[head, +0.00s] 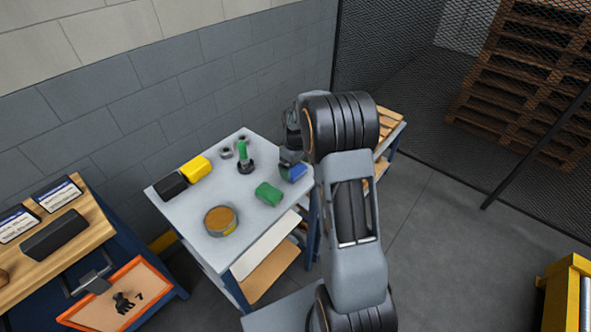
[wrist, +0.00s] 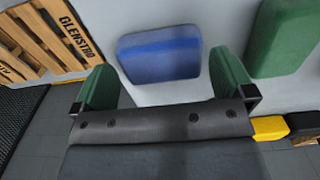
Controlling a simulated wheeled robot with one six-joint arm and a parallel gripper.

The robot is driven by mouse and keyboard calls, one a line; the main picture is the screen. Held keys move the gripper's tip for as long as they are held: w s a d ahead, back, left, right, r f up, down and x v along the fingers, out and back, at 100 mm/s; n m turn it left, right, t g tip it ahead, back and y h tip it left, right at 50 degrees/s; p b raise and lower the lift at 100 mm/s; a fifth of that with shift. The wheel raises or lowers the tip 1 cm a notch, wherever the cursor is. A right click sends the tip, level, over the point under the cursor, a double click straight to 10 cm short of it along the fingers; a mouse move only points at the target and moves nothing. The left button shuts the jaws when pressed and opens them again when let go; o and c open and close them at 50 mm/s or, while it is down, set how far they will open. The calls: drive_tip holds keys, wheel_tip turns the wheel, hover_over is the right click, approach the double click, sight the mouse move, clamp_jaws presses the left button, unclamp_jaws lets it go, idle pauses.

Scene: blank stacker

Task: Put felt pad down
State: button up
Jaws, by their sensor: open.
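A blue pad (head: 293,173), which I take to be the felt pad, lies on the grey table top (head: 240,215) near its right edge. It also shows in the wrist view (wrist: 160,55), lying beyond and between my fingers. My gripper (wrist: 165,85) is open, with its green fingertips spread to either side and apart from the pad. In the head view my gripper (head: 290,155) is just above the pad and partly hides it.
A green block (head: 268,194) lies close to the pad. A round brown-topped tin (head: 221,221), a green-handled tool (head: 243,158), a yellow block (head: 195,168) and a black block (head: 170,185) share the table. A wooden bench (head: 75,225) stands left.

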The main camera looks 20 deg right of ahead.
sight(295, 169)
wheel_tip(295, 169, up, 9)
drive_tip(key=s+a+r+m+t, duration=0.2)
drive_tip(key=s+a+r, duration=0.5)
drive_tip(key=s, duration=0.4)
drive_tip(key=s+a+f+m+t, duration=0.1)
drive_tip(key=s+a+m+t, duration=0.1)
drive_tip(key=s, duration=0.9)
drive_tip(key=shift+a+f+m, duration=0.25)
drive_tip(key=shift+a+m, duration=0.25)
drive_tip(key=shift+a, duration=0.4)
